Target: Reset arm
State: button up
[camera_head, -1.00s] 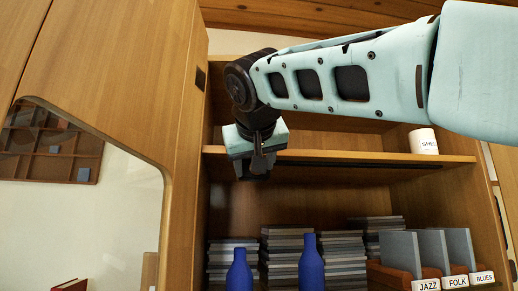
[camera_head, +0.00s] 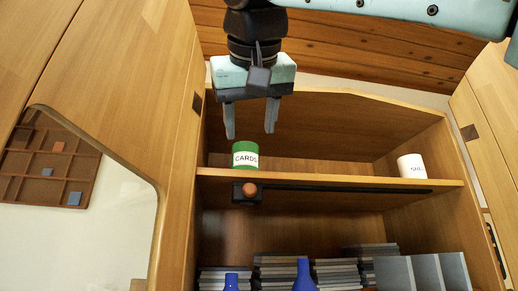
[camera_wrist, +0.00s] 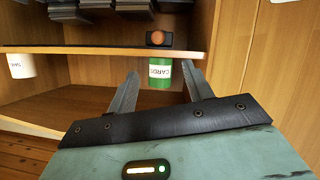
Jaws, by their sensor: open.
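My gripper (camera_head: 250,118) is open and empty, pointing down in front of the wooden cabinet. Its fingers hang just above and in front of the green can labelled CARDS (camera_head: 246,164) in the head view. In the wrist view, the green can (camera_wrist: 160,72) shows upside down between the two open fingers (camera_wrist: 158,95), apart from them. The can stands upright on the upper shelf (camera_head: 330,179).
A white can (camera_head: 411,166) stands at the right of the upper shelf. A dark rail with an orange-brown knob (camera_head: 250,190) runs under the shelf edge. Below are grey stacks (camera_head: 281,272), two blue bottles (camera_head: 304,276) and grey dividers (camera_head: 425,272).

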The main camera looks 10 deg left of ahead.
dwell(0.6)
jog(key=w+d+f+n+g+b, duration=0.15)
jog(key=f+g, duration=0.25)
jog(key=f, duration=1.2)
jog(key=w+f+n+g, duration=0.2)
jog(key=w+f+g, duration=0.1)
jog(key=f, duration=1.3)
jog(key=s+d+f+g, duration=0.2)
jog(key=s+d+f, duration=0.4)
jog(key=f, duration=0.4)
jog(key=s+d+f+g+h+b, duration=0.1)
jog(key=s+d+f+g, duration=0.1)
jog(key=s+d+f, duration=0.4)
jog(key=s+d+f+g, duration=0.2)
jog(key=s+d+f, duration=0.4)
jog(key=f, duration=0.8)
jog(key=shift+s+d+f+m+h+b, duration=0.25)
jog(key=shift+s+m+h+b, duration=0.15)
jog(key=shift+s, duration=0.35)
jog(key=shift+r, duration=0.1)
